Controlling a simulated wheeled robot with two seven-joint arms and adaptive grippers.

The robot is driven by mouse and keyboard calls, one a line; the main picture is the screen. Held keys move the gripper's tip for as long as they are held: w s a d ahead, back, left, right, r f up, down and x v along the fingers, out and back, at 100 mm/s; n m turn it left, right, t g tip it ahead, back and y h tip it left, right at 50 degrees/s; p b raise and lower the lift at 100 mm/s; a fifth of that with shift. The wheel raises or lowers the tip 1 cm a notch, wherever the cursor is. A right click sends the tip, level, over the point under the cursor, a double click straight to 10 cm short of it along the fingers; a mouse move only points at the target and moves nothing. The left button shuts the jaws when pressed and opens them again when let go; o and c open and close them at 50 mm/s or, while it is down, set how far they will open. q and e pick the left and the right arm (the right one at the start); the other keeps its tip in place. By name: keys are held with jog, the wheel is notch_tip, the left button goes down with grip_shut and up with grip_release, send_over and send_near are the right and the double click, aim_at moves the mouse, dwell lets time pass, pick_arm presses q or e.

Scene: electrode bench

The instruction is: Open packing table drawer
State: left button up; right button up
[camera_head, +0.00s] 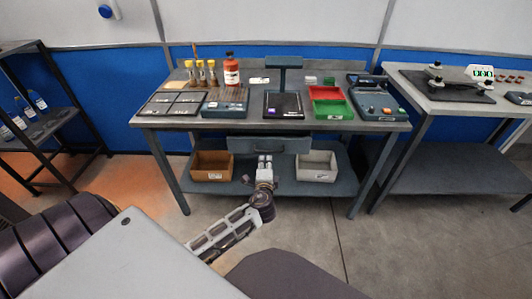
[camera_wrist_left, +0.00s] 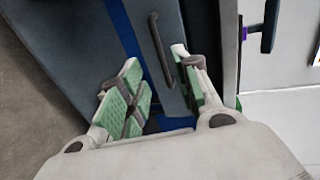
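The packing table (camera_head: 360,127) stands ahead, with a grey-blue drawer (camera_head: 240,144) under its top. The drawer looks shut. Its dark bar handle (camera_head: 268,150) is partly hidden behind my gripper in the head view. My left gripper (camera_head: 265,158) is just in front of the drawer. In the left wrist view the left gripper (camera_wrist_left: 157,78) is open, with green-padded fingers apart and nothing between the pads. The handle (camera_wrist_left: 160,50) shows beyond the fingertips, closer to the right-hand finger, on the drawer front (camera_wrist_left: 172,98). Whether that finger touches it I cannot tell. My right gripper is not in view.
A brown bin (camera_head: 212,175) and a white bin (camera_head: 316,175) stand on the lower shelf (camera_head: 245,187), either side of my gripper. The tabletop holds bottles, a scale (camera_head: 284,105), red and green trays and a blue device (camera_head: 375,103). Another bench (camera_head: 440,105) stands right.

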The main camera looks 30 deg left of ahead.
pick_arm(q)
jog(key=b+x, duration=0.1)
jog(key=x, duration=0.9)
jog(key=shift+w+a+b, duration=0.1)
jog(key=shift+w+b, duration=0.1)
jog(key=shift+b, duration=0.2)
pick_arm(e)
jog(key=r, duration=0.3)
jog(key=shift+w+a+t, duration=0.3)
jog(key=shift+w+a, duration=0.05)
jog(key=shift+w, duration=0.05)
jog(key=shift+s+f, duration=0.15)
pick_arm(q)
grip_shut()
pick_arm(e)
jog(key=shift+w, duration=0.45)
